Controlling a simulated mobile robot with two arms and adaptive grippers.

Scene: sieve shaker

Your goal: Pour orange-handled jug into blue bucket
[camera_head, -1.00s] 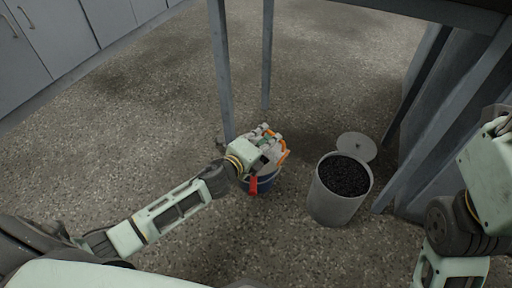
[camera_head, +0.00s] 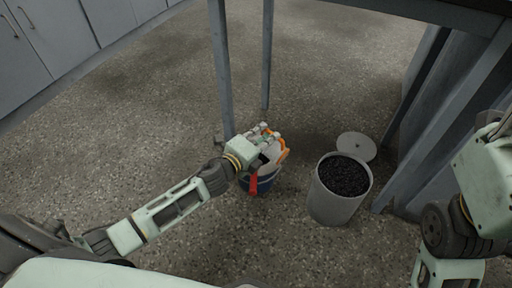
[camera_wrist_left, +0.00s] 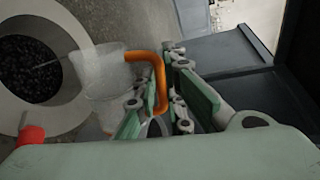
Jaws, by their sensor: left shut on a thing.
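My left gripper (camera_head: 266,138) is shut on the orange handle of the jug, above the blue bucket. The orange-handled jug (camera_wrist_left: 98,75) shows in the left wrist view as a clear, whitish body beside the fingers; it looks tilted, and I cannot tell what is in it. In the head view the arm and gripper hide much of the jug. The blue bucket (camera_head: 262,187) stands on the floor under the gripper, with a red part at its front. My right arm is at the right edge of the head view; its fingers are not in view.
A grey bin (camera_head: 333,204) full of dark granules stands right of the bucket, its round lid (camera_head: 357,147) on the floor behind it. Table legs (camera_head: 222,75) rise behind the bucket. Grey cabinets (camera_head: 60,35) stand at the back left. Floor at left is clear.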

